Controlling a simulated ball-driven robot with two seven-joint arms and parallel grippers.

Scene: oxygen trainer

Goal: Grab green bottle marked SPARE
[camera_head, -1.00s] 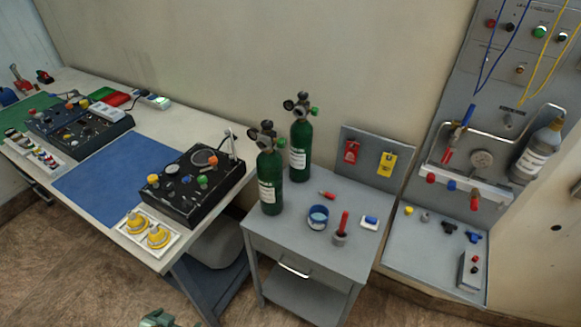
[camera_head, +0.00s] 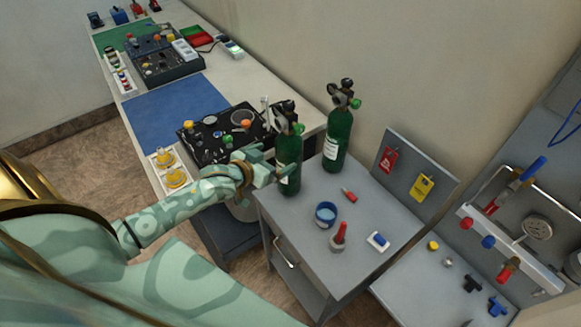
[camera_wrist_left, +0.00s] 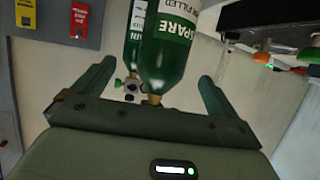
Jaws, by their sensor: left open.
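Two green bottles with black valves stand on the grey cabinet. My left gripper (camera_head: 278,172) is open at the left side of the front bottle. In the wrist view, its fingers are spread to either side of that bottle. I cannot tell whether they touch it. My right gripper is out of view.
The grey cabinet top (camera_head: 300,212) also holds a blue-rimmed cup (camera_head: 326,214), a red-handled tool (camera_head: 339,236) and a small red item (camera_head: 349,195). A black control box (camera_head: 215,138) sits close left of the bottles. A panel with red and yellow tags (camera_head: 415,170) stands behind.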

